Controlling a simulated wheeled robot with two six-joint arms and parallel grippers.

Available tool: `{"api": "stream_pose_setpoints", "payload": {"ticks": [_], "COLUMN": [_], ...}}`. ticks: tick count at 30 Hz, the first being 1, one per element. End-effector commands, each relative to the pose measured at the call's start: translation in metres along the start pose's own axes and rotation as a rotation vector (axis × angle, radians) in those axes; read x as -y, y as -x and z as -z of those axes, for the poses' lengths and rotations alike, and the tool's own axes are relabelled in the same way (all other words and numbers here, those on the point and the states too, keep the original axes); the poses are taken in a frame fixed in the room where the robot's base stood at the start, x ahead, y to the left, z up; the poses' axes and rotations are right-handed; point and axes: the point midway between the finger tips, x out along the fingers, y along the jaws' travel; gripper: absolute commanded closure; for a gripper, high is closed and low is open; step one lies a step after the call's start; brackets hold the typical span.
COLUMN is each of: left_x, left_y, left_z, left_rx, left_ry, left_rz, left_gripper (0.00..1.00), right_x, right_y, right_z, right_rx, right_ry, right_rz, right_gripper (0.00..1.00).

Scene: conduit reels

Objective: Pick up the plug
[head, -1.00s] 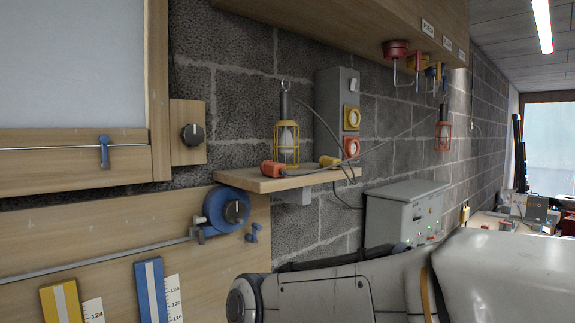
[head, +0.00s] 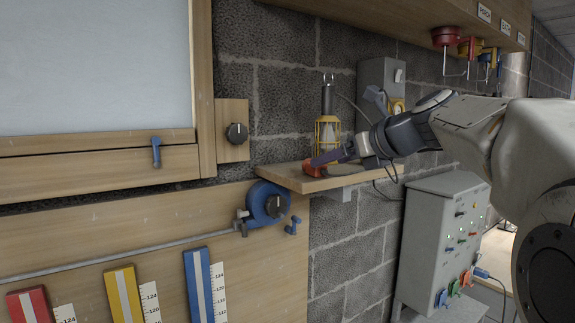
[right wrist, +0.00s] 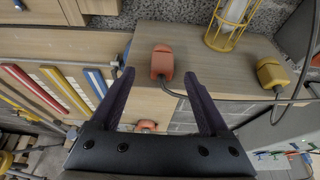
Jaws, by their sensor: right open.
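An orange-red plug (head: 312,168) lies on a small wooden shelf (head: 285,181), near its left end in the head view. The plug also shows in the right wrist view (right wrist: 162,62), with a dark cable coming from it. My right gripper (right wrist: 160,82) is open, its dark fingers spread to the left and right of the plug; it holds nothing. In the head view the gripper (head: 318,161) covers part of the plug. A yellow plug (right wrist: 271,74) lies on the same shelf to the right in the wrist view; my arm hides it in the head view. My left gripper is not in view.
A yellow caged lamp (head: 327,133) stands on the shelf behind the plug. A grey socket box (head: 375,75) is on the block wall. A blue reel (head: 267,203) is below the shelf's left end. A grey cabinet (head: 432,235) stands lower right.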

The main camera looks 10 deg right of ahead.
Motion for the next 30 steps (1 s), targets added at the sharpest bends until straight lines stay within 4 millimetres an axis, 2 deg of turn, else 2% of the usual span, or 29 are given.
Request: {"api": "stream_pose_setpoints", "payload": {"ticks": [5,10,15,23,24,26,27,30], "left_x": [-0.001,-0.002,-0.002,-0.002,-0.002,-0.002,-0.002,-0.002], "left_y": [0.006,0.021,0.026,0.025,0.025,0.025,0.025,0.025], "left_z": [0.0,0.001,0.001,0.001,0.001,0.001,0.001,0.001], "left_rx": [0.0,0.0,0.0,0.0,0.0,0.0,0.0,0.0], "left_ry": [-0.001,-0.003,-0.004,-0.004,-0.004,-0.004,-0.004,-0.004], "left_rz": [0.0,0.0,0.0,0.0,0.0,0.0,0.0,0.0], "left_gripper": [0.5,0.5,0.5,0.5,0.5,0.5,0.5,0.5], "right_x": [0.0,0.003,0.003,0.004,0.004,0.004,0.004,0.004], "right_y": [-0.013,-0.038,-0.058,-0.061,-0.061,-0.061,-0.061,-0.061], "right_z": [-0.001,-0.003,-0.001,0.0,0.0,0.0,0.0,0.0], "right_rx": [-0.001,-0.005,-0.002,-0.001,-0.001,-0.001,-0.001,-0.001], "right_ry": [0.001,0.0,0.003,0.004,0.004,0.004,0.004,0.004], "right_rz": [-0.001,-0.004,-0.002,0.001,0.0,0.0,0.0,0.0], "right_gripper": [0.21,0.21,0.21,0.21,0.28,0.51,0.66,1.0]}}
